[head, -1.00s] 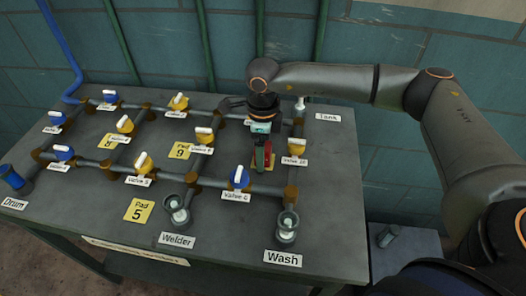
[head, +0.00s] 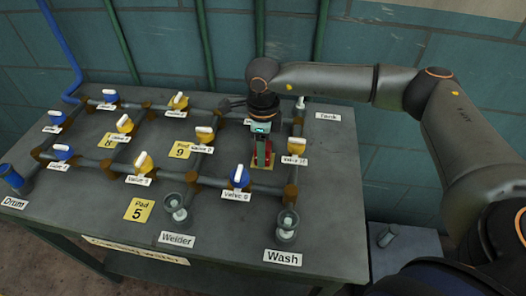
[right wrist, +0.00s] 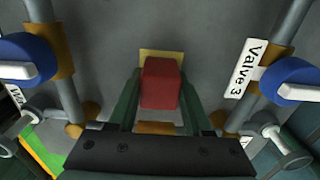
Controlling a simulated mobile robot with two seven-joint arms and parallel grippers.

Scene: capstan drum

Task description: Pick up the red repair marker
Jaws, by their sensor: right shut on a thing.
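The red repair marker (head: 267,152) is a small red block over a yellow pad on the grey bench, between the valves in the right half of the pipe grid. My right gripper (head: 262,161) points straight down and is shut on it. In the right wrist view the red marker (right wrist: 160,83) sits between the two green fingers of the gripper (right wrist: 159,104), with the yellow pad (right wrist: 161,54) showing just past it. I cannot tell whether the marker still touches the pad. My left gripper is out of view.
Pipes with blue valves (head: 239,178) and yellow valves (head: 297,146) surround the gripper closely. Two grey cups, by the Welder label (head: 177,239) and the Wash label (head: 283,257), stand at the front. A blue drum (head: 11,176) stands at the left edge.

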